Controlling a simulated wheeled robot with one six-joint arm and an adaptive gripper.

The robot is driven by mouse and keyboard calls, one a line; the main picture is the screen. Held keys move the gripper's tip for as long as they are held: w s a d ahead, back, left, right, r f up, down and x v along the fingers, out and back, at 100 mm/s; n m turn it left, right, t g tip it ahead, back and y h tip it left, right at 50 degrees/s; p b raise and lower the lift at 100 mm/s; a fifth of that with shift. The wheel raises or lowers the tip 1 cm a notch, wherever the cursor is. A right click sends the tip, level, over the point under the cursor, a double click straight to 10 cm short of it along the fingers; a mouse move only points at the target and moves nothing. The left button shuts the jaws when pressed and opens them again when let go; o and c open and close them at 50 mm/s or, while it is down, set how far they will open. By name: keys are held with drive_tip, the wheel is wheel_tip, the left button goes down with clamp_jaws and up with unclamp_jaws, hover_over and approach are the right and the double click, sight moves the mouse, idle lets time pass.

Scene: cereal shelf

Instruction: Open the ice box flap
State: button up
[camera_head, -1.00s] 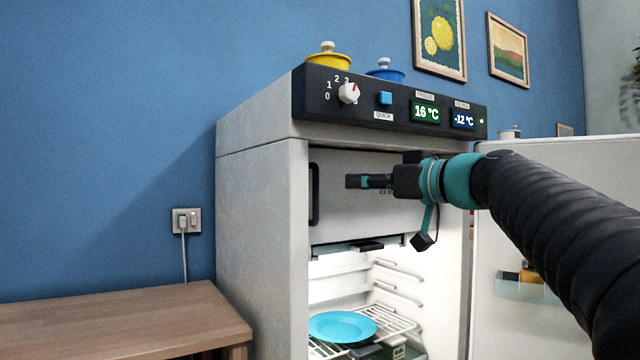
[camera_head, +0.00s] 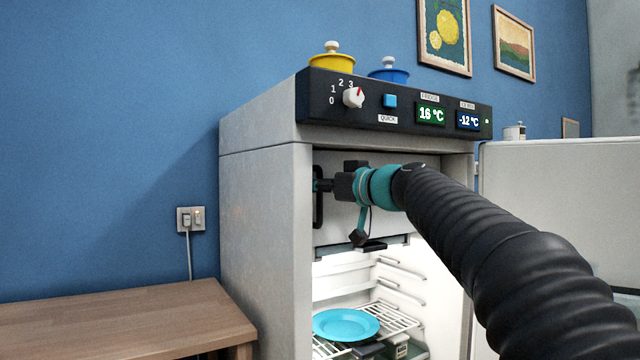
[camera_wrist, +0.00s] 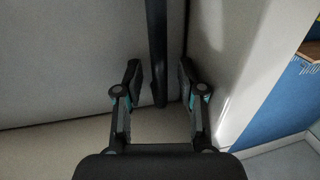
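The ice box flap (camera_head: 338,221) is a grey panel in the upper part of the open fridge, and it stands closed and upright. Its dark vertical handle (camera_head: 318,211) is at the flap's left edge. In the wrist view the handle (camera_wrist: 157,50) runs down between the fingers. My gripper (camera_head: 319,186) is at the handle in the head view. In the wrist view my gripper (camera_wrist: 159,82) is open, with one finger on each side of the handle and gaps visible. My arm hides the right part of the flap.
The fridge door (camera_head: 560,205) stands open at the right. Below the flap are a wire shelf (camera_head: 395,318) and a blue plate (camera_head: 346,325). Yellow (camera_head: 331,63) and blue (camera_head: 388,74) pots sit on top. A wooden table (camera_head: 120,318) stands at the left.

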clamp_jaws()
